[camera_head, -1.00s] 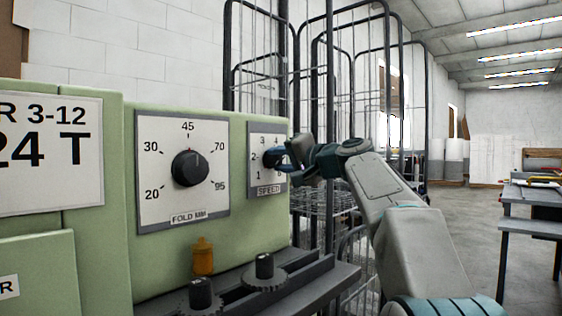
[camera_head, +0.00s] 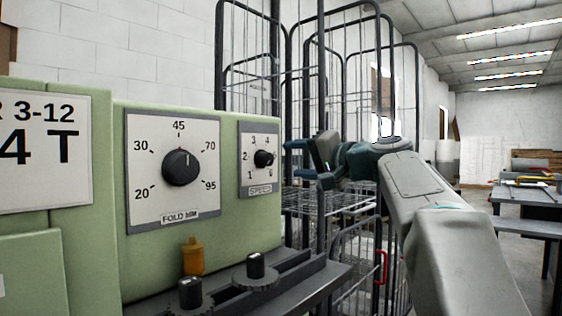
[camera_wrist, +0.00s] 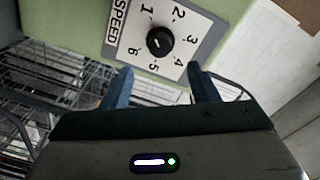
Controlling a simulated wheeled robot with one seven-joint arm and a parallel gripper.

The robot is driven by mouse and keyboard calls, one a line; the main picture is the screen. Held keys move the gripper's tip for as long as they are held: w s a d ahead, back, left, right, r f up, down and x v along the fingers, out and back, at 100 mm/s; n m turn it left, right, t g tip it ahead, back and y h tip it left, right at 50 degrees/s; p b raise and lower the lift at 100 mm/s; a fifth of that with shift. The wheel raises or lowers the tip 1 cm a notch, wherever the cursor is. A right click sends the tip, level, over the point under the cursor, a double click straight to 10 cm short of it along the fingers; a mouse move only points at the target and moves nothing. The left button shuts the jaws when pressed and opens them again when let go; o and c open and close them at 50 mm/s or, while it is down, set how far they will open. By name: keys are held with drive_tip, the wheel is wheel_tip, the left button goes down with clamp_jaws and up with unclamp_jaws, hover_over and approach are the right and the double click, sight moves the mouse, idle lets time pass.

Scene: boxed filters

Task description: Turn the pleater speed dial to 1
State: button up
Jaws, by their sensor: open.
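The pleater speed dial (camera_head: 263,158) is a small black knob on a white plate (camera_head: 246,178) marked SPEED, at the right end of the green machine's front. In the wrist view the dial (camera_wrist: 160,41) sits in a ring of numbers 1 to 6.
A larger FOLD MM dial (camera_head: 181,168) is left of the speed plate. An orange fitting (camera_head: 193,256) and two black knobs, one here (camera_head: 256,266), stand below on a dark rail. Wire cage trolleys (camera_head: 330,80) stand behind my arm. A table (camera_head: 530,195) is at far right.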

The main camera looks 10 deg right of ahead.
drive_tip(key=v, duration=0.5)
drive_tip(key=shift+s, duration=0.1)
drive_tip(key=shift+p, duration=0.35)
